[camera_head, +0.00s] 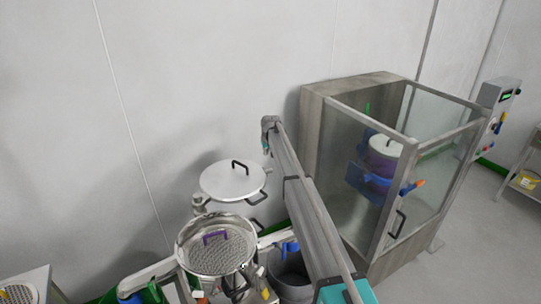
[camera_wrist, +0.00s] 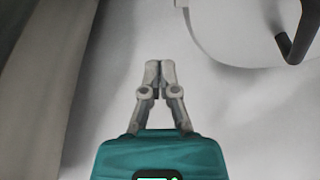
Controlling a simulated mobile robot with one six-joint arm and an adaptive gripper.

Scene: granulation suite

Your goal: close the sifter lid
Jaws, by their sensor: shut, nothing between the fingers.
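The sifter (camera_head: 181,250) is a round steel bowl with a perforated screen and a purple handle inside; its top is uncovered. The sifter lid (camera_head: 218,187) is a pale round disc with a black handle on top. It sits behind the bowl and off to its right, not over the screen. In the wrist view the lid (camera_wrist: 235,30) fills the upper right, its dark handle at the right edge. My gripper (camera_wrist: 160,64) is shut and empty, with its fingertips together left of the lid and apart from the handle.
A glass-sided cabinet (camera_head: 315,135) stands right of my arm, with a purple-banded container inside. A grey bin (camera_head: 290,284) stands right of the sifter. A plain wall (camera_head: 190,70) rises behind the lid. A steel table corner (camera_head: 30,280) shows at lower left.

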